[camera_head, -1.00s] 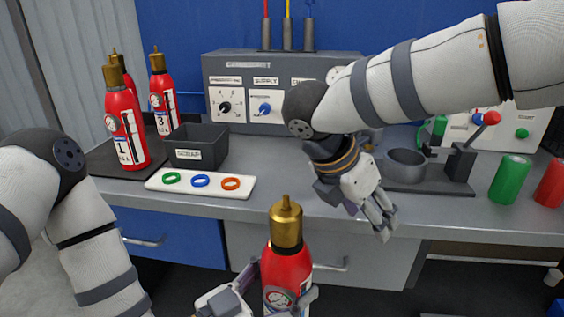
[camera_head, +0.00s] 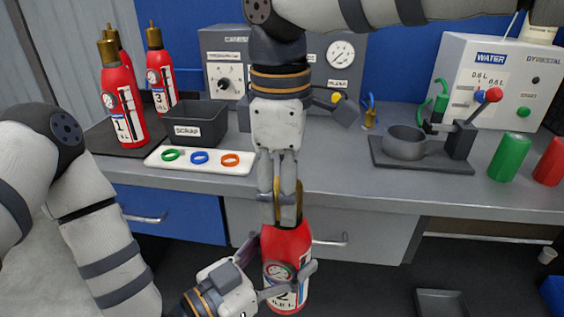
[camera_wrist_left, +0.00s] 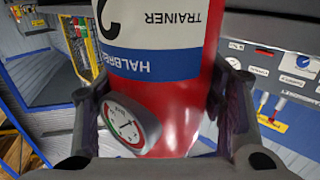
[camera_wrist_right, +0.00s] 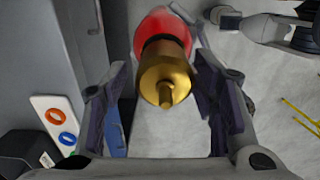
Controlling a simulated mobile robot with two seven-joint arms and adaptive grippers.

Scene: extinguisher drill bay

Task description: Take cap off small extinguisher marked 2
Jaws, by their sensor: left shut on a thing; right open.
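The small red extinguisher marked 2 (camera_head: 287,262) is held upright in front of the bench by my left gripper (camera_head: 282,287), which is shut on its body. Its label and gauge fill the left wrist view (camera_wrist_left: 165,85). The brass cap (camera_wrist_right: 165,80) sits on its top. My right gripper (camera_head: 281,205) points down from above, its open fingers on either side of the cap. In the right wrist view the cap lies between the fingers, with gaps visible on both sides. In the head view the fingers hide most of the cap.
Extinguishers 1 (camera_head: 122,108) and 3 (camera_head: 160,75) stand at the back left with another behind. A scrap bin (camera_head: 195,128) and a white tray (camera_head: 200,168) with three coloured rings are nearby. A press (camera_head: 455,145) and green cylinder (camera_head: 510,157) stand right.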

